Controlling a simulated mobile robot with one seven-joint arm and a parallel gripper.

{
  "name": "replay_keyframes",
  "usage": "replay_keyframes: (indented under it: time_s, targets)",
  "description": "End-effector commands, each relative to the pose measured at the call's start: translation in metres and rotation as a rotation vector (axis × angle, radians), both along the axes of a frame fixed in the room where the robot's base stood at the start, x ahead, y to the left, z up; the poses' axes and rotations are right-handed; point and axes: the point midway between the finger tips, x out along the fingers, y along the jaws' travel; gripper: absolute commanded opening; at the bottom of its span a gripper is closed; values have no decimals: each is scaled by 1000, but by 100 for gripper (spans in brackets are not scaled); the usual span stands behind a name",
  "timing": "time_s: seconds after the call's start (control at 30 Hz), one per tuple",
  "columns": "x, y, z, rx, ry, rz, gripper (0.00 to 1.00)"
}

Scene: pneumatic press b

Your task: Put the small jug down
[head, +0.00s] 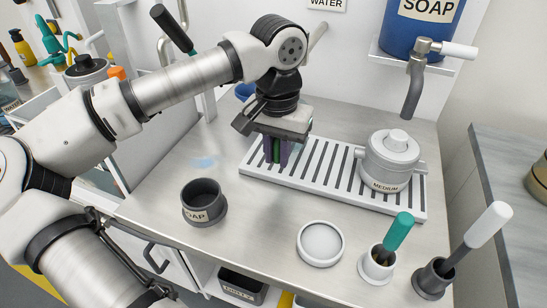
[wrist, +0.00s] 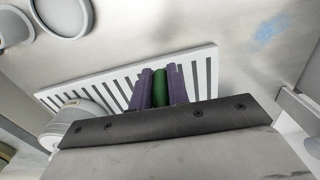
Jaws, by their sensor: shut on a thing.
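My gripper (head: 276,152) points down over the left part of the white slatted rack (head: 404,206). Its purple fingers are shut on a green thing (head: 277,149), which also shows between the fingers in the wrist view (wrist: 160,90). Only a narrow green strip shows; the fingers and gripper body hide the rest, so I cannot tell its full shape or whether it touches the rack. No jug labelled small can be read. A grey lidded vessel labelled MEDIUM (head: 390,160) stands upright on the rack's right part.
A dark soap cup (head: 204,203) stands front left on the steel counter (head: 255,215). A round white dish (head: 320,244), a white holder with a teal-handled brush (head: 377,264) and a dark holder with a white-handled brush (head: 434,279) stand along the front. A soap tank tap (head: 416,75) overhangs the back right.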

Motion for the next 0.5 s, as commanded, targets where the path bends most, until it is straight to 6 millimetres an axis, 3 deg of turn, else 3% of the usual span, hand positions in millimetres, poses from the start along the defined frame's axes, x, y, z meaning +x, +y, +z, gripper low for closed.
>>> replay_keyframes:
  time_s: [0.2,0.4,0.5]
  targets:
    - [13,9,1,-1,0,2,0]
    - [12,8,-31,0,1,-1,0]
    - [12,7,-36,0,0,-2,0]
